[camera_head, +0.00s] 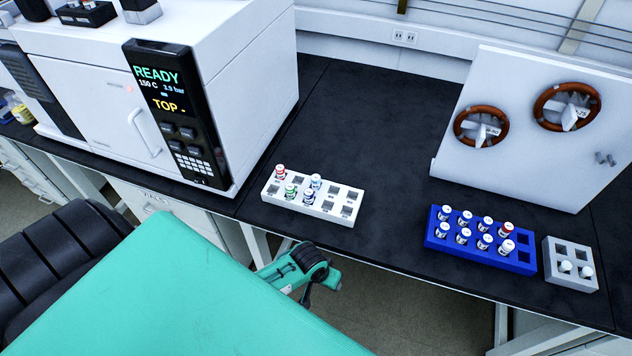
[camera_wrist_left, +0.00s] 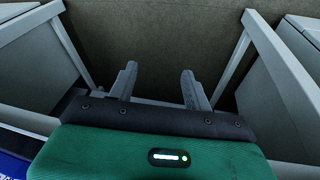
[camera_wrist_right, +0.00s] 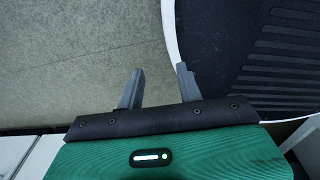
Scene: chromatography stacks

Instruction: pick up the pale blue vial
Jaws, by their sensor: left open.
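The pale blue vial (camera_head: 316,181) stands upright in the white rack (camera_head: 343,207) on the black bench, in the back row. A dark blue-capped vial (camera_head: 308,196) is just in front of it, and green-capped (camera_head: 290,191) and red-capped (camera_head: 280,172) vials stand to its left. My left gripper (camera_wrist_left: 157,82) is open and empty in its wrist view, with floor and bench legs beyond its fingers. My right gripper (camera_wrist_right: 158,78) is open and empty in its wrist view, over the floor. Neither gripper's fingers show clearly in the head view, and neither wrist view shows the vial.
A white instrument (camera_head: 230,90) stands left of the white rack. A blue rack (camera_head: 525,262) with several vials and a grey rack (camera_head: 585,284) with two vials are to the right. The bench between the racks is clear.

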